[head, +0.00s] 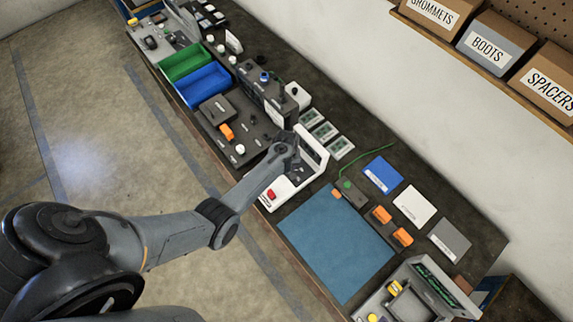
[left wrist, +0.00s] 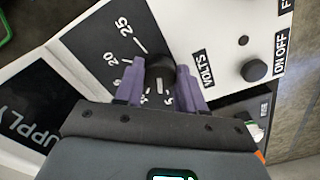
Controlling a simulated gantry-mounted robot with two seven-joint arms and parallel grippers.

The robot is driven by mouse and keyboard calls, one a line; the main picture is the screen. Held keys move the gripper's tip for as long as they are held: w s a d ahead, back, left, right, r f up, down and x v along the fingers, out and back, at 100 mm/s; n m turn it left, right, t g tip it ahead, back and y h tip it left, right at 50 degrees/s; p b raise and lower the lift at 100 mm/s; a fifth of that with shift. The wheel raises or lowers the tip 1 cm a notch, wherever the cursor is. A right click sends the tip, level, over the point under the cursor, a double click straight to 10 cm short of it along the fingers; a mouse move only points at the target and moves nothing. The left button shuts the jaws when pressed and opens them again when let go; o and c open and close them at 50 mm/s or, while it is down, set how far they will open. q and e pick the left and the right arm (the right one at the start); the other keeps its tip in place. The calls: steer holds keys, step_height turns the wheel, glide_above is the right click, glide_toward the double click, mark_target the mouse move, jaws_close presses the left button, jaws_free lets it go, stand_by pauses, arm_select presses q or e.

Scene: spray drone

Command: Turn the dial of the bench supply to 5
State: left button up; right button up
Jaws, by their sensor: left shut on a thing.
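The bench supply (head: 290,189) is a white box with a red switch, on the bench in the middle of the head view. My left arm reaches over it and hides part of its face. In the left wrist view, the black dial (left wrist: 160,70) sits on a dark scale beside the word VOLTS. The numbers 25 and 20 show clearly; lower numbers, with a 5 among them, are partly covered by my gripper. My left gripper (left wrist: 161,82) has its two purple fingers on either side of the dial, shut on it. I cannot tell the dial's exact setting.
An ON OFF knob (left wrist: 254,69) stands right of the dial. In the head view, a blue mat (head: 335,240) lies nearer on the bench, with orange-handled parts beside it. Green and blue bins (head: 204,86) stand farther along. Labelled boxes sit on a shelf above.

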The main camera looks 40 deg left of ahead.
arm_select(q)
steer(key=shift+n, duration=1.1)
steer(key=shift+p, duration=0.3)
steer(key=o, duration=1.1)
steer(key=shift+c, duration=0.2)
steer(key=shift+r, duration=0.6)
step_height(320, 180, up, 10)
steer(key=p, duration=0.1)
steer(key=shift+f, duration=0.2)
